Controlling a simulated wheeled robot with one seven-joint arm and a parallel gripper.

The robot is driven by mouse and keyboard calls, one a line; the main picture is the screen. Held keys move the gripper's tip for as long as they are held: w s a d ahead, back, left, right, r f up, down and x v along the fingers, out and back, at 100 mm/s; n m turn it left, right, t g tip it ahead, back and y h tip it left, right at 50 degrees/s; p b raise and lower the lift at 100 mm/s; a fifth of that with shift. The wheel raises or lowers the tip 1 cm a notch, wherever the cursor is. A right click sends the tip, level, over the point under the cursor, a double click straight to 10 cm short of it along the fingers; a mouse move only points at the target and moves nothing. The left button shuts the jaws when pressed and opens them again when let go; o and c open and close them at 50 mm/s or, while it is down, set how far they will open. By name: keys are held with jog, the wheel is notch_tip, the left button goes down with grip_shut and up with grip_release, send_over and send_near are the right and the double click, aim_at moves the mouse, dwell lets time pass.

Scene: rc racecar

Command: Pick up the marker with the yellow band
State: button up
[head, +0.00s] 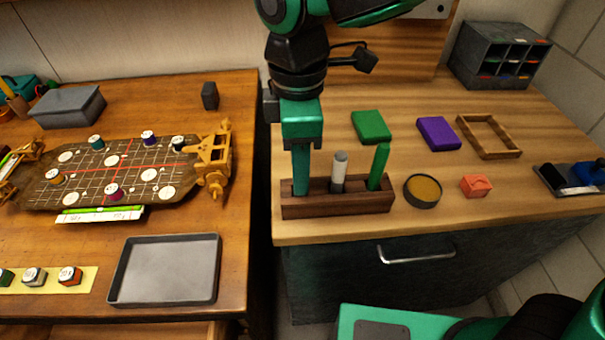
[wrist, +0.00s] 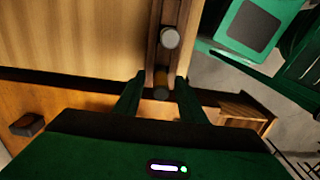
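The marker with the yellow band (wrist: 161,78) shows in the wrist view, dark-ended with a yellow-orange part. It stands in the dark wooden holder (head: 340,204), at the left end. In the head view my gripper hides it. My gripper (wrist: 160,80) points down with a finger on each side of the marker, and gaps show between fingers and marker. In the head view my gripper (head: 301,190) reaches down to the holder's left end. A grey-white marker (head: 339,172) stands mid-holder and also shows in the wrist view (wrist: 170,38). A green marker (head: 379,167) leans at the right.
Right of the holder are a round tin (head: 423,190) and an orange block (head: 476,185). Behind are a green block (head: 371,126), a purple block (head: 438,132) and a wooden frame (head: 489,136). A game board (head: 100,175) and a grey tray (head: 165,270) lie on the left table.

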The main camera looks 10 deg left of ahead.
jog(key=shift+f, duration=1.05)
grip_shut()
jog(key=shift+r, duration=0.1)
notch_tip(320, 180, up, 10)
jog(key=shift+f, duration=0.1)
